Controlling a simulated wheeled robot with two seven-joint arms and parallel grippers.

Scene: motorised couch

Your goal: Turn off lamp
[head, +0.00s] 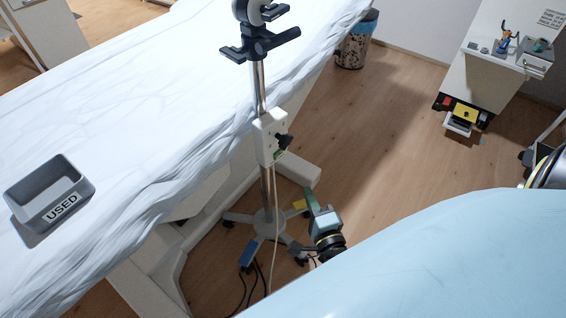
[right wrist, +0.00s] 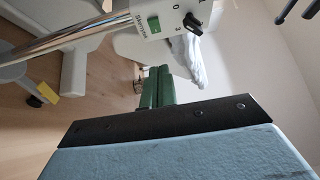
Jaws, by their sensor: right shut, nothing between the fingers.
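The lamp is a floor stand with a metal pole and a white control box (head: 270,136). The box has a black knob (head: 284,142) on its side. In the right wrist view the box (right wrist: 165,14) shows a green switch (right wrist: 154,24), a black knob (right wrist: 193,24) and dial marks. The lamp's top (head: 257,12) is cut off by the head view's upper edge. My right gripper (head: 309,194) is below and right of the box, apart from it. Its green fingers (right wrist: 160,74) are shut and empty. My left gripper is not in view.
A white-draped couch (head: 130,110) fills the left, with a grey bin marked USED (head: 48,192) on it. A cart (head: 490,75) and waste bin (head: 355,45) stand farther back; open floor lies between.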

